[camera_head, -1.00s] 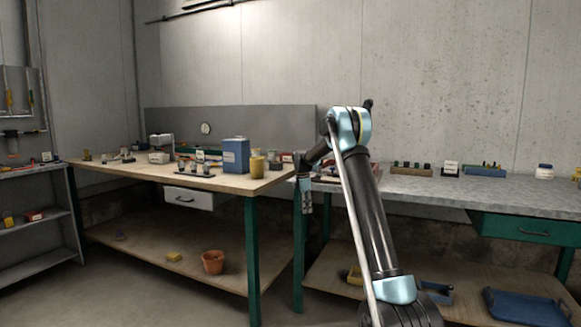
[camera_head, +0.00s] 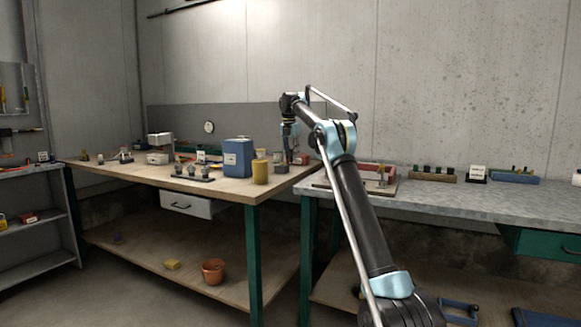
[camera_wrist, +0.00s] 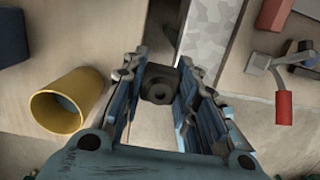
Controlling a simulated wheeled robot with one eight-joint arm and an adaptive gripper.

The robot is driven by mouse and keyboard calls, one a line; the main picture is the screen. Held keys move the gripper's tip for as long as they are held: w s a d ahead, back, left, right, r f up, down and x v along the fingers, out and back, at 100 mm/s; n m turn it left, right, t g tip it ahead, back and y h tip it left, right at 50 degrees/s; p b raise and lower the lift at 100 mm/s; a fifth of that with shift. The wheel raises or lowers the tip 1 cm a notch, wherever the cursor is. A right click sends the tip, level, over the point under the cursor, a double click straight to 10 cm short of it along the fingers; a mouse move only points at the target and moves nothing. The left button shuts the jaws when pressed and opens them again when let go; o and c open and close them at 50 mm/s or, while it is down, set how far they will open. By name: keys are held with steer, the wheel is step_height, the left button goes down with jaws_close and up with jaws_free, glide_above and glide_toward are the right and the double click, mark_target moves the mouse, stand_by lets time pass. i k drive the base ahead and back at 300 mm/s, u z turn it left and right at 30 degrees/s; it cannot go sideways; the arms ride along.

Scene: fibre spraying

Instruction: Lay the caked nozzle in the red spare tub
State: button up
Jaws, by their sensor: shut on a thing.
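My gripper (camera_head: 289,158) hangs over the right end of the wooden bench (camera_head: 225,191), beside the yellow tin (camera_head: 261,171). In the wrist view its fingers (camera_wrist: 160,90) are closed on a small dark, blocky piece with a round hole, which looks like the caked nozzle (camera_wrist: 160,84). The nozzle is too small to make out in the head view.
A blue can (camera_head: 237,157) stands left of the yellow tin. A narrow gap separates the wooden bench from the grey bench (camera_head: 440,194). On that bench, a board carries a red block (camera_wrist: 273,14) and a red-handled clamp (camera_wrist: 284,107). The wooden bench's front right corner is clear.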

mark_target(298, 163)
steer(key=z, duration=0.05)
steer(key=i, duration=1.45)
steer(key=z, duration=0.05)
